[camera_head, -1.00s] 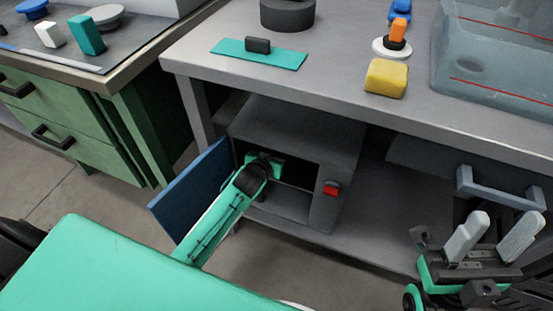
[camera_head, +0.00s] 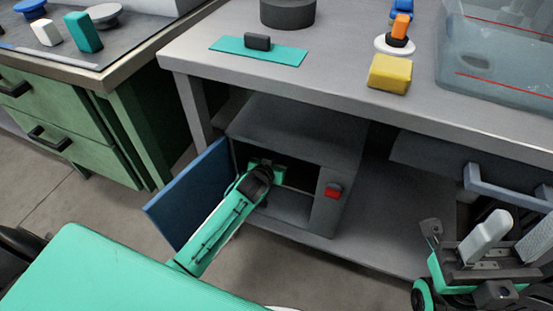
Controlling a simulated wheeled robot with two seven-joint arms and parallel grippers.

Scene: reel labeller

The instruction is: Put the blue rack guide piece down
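My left gripper (camera_head: 264,172) reaches into the grey open-fronted box (camera_head: 300,135) under the table. Its fingertips are hidden inside, so I cannot tell whether it is open or shut, or whether it holds the blue rack guide piece. No piece that I can surely name as the rack guide shows. A small blue object (camera_head: 402,14) stands on the table behind an orange and black one. My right gripper (camera_head: 512,245) is at the lower right, its pale fingers apart with nothing between them.
The box's blue door (camera_head: 185,195) stands open to the left of my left arm. A grey drawer handle (camera_head: 505,190) is above my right gripper. The table (camera_head: 335,70) holds a yellow block (camera_head: 390,73) and a clear bin (camera_head: 500,70).

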